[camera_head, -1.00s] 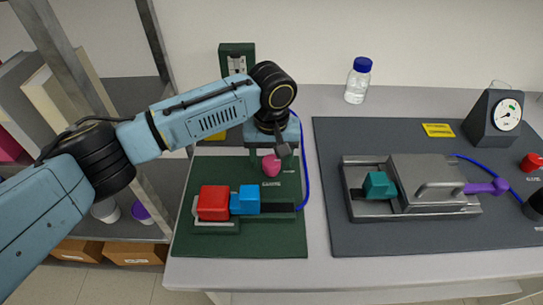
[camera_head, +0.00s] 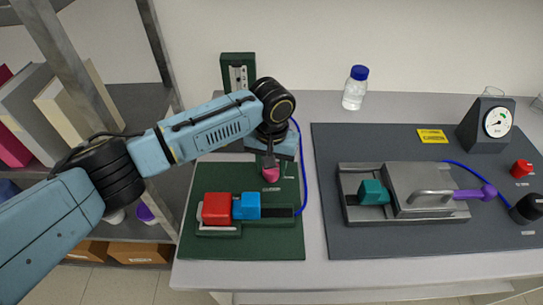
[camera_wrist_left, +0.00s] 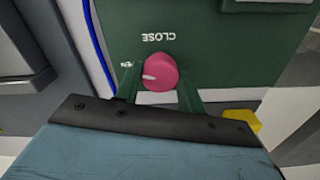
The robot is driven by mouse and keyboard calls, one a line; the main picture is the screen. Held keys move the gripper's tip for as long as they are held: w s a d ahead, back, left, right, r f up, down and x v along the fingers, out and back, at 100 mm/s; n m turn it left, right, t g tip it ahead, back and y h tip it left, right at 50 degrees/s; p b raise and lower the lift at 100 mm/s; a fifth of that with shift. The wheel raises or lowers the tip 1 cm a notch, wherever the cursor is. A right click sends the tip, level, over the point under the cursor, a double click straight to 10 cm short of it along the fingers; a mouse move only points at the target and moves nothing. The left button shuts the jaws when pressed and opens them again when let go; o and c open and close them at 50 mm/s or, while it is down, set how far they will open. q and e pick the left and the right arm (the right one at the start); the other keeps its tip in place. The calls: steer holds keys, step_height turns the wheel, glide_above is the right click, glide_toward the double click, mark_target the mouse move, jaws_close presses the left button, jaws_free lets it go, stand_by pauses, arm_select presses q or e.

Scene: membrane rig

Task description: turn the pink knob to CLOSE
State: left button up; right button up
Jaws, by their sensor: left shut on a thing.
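The pink knob (camera_head: 271,175) sits on the green board (camera_head: 265,246), behind the red and blue blocks. In the left wrist view the knob (camera_wrist_left: 160,72) has a white mark pointing left, and the CLOSE label (camera_wrist_left: 155,37) shows upside down just beyond it. My left gripper (camera_head: 270,164) comes down over the knob from behind and hides part of it. In the left wrist view its two fingers (camera_wrist_left: 158,86) stand on either side of the knob, shut on it. My right gripper is not in view.
A red block (camera_head: 216,209) and a blue block (camera_head: 246,206) stand in front of the knob. A blue hose (camera_head: 304,180) runs along the board's right side. A grey mat with a metal rig (camera_head: 430,185) lies to the right; a bottle (camera_head: 355,88) stands behind.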

arm_select(q)
steer(key=m+p, duration=0.2)
steer(key=shift+r+m+p, duration=0.2)
steer(key=shift+m+p, duration=0.1)
steer(key=shift+m, duration=0.1)
steer(key=m+p, duration=0.2)
steer(key=m, duration=0.1)
steer(key=shift+m, duration=0.3)
steer(key=m+p, duration=0.1)
steer(key=m, duration=0.2)
steer(key=shift+f+m+p, duration=0.1)
steer(key=shift+m+p, duration=0.2)
steer(key=m+p, duration=0.1)
steer(key=m, duration=0.3)
steer(key=shift+m, duration=0.3)
steer(key=shift+d, duration=0.1)
steer(key=o, duration=1)
steer(key=shift+f, duration=0.1)
step_height(320, 180, up, 14)
steer(key=shift+f, duration=0.25)
steer(key=shift+f, duration=0.1)
